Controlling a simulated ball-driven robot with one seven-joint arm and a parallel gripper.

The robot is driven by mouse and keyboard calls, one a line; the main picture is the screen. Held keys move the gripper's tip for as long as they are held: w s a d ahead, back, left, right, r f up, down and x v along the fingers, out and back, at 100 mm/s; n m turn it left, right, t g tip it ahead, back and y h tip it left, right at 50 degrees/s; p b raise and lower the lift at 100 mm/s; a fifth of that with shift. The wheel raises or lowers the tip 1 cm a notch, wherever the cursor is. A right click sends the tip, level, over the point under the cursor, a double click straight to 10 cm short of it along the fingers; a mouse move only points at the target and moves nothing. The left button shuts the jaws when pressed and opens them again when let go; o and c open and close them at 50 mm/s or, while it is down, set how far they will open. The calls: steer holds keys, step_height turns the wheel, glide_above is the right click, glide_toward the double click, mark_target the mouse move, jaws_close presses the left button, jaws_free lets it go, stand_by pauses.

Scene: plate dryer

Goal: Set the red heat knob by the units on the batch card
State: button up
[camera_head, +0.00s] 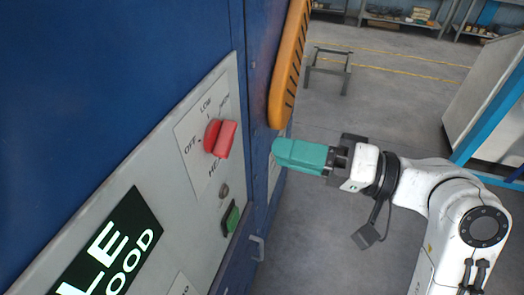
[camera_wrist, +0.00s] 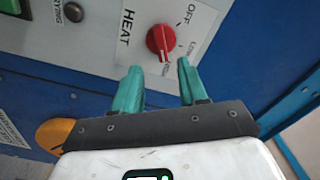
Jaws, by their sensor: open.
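The red heat knob (camera_head: 220,139) sits on a white plate on the grey panel, with OFF, LOW and a partly readable third label around it. In the wrist view the knob (camera_wrist: 160,42) is above and between the fingertips, with a white line on its bar running toward the lower edge of the dial. My gripper (camera_head: 276,153) is right of the knob in the head view, apart from it. My gripper's teal fingers (camera_wrist: 158,80) are open and empty. I cannot make out a batch card in either view.
A green switch (camera_head: 231,218) and a small round button (camera_head: 224,190) are below the knob. A lit display (camera_head: 105,250) shows cut-off letters. An orange handle (camera_head: 290,65) stands out from the blue cabinet near my gripper. The floor beyond is mostly clear.

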steer(key=shift+v, duration=1.4)
steer(key=s+d+f+m+h+b, duration=0.1)
steer(key=d+f+m+h, duration=0.2)
steer(key=f, duration=0.8)
steer(key=s+d+f+h+b, duration=0.1)
steer(key=s+d+f+h, duration=0.3)
steer(key=f, duration=0.8)
steer(key=s+d+f+g+h, duration=0.5)
steer(key=s+d+f+h, duration=0.5)
steer(key=s+f, duration=0.5)
steer(key=shift+s+d+f, duration=0.4)
steer(key=shift+s+d, duration=0.65)
steer(key=shift+d, duration=0.05)
